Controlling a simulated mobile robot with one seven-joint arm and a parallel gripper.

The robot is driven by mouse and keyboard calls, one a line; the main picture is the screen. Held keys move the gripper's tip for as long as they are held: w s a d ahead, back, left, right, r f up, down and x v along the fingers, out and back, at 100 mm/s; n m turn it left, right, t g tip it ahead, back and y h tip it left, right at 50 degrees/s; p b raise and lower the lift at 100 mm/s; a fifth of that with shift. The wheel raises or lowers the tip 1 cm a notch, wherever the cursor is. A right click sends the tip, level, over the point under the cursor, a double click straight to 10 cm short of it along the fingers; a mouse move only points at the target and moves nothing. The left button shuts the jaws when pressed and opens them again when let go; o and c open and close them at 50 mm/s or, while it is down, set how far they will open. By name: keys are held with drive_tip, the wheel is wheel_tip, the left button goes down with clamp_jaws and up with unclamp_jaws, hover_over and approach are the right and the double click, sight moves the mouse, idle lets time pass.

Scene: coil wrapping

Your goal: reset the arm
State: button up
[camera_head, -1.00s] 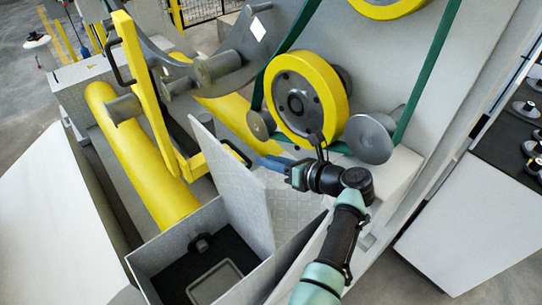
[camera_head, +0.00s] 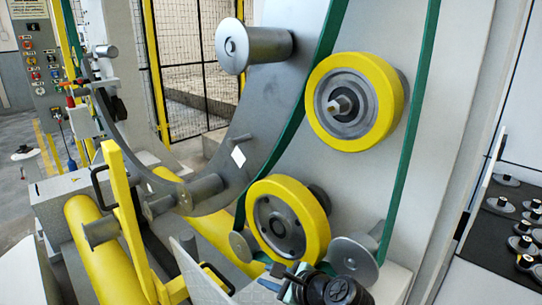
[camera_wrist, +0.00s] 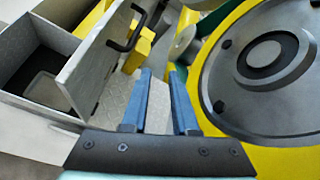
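My gripper (camera_wrist: 160,100) shows in the wrist view as two blue fingers standing apart with nothing between them. It is open and empty. In the head view my gripper (camera_head: 272,278) is at the bottom edge, just below the lower yellow wheel (camera_head: 288,221), with my dark wrist behind it. In the wrist view the yellow wheel's grey hub (camera_wrist: 262,68) fills the right side, close beside the right finger. The rest of my arm is below the head view.
An open grey box (camera_wrist: 40,75) with a hinged lid is at the left in the wrist view. A green belt (camera_head: 410,130), an upper yellow wheel (camera_head: 355,101) and a grey roller disc (camera_head: 354,258) surround the machine front. A dark shelf (camera_head: 505,215) stands right.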

drive_tip(key=s+r+n+t+h+p, duration=0.2)
drive_tip(key=s+r+n+t, duration=0.4)
drive_tip(key=r, duration=1.4)
drive_tip(key=s+r+n+t+h+p, duration=0.3)
drive_tip(key=s+r+n+t+p, duration=0.2)
drive_tip(key=r, duration=1.6)
drive_tip(key=s+r+n+t+h+p, duration=0.2)
drive_tip(key=s+r+n+t, duration=0.5)
drive_tip(key=r, duration=1.4)
drive_tip(key=s+n+p, duration=0.1)
drive_tip(key=s+n, duration=0.3)
drive_tip(key=s, duration=0.1)
drive_tip(key=shift+s, duration=0.15)
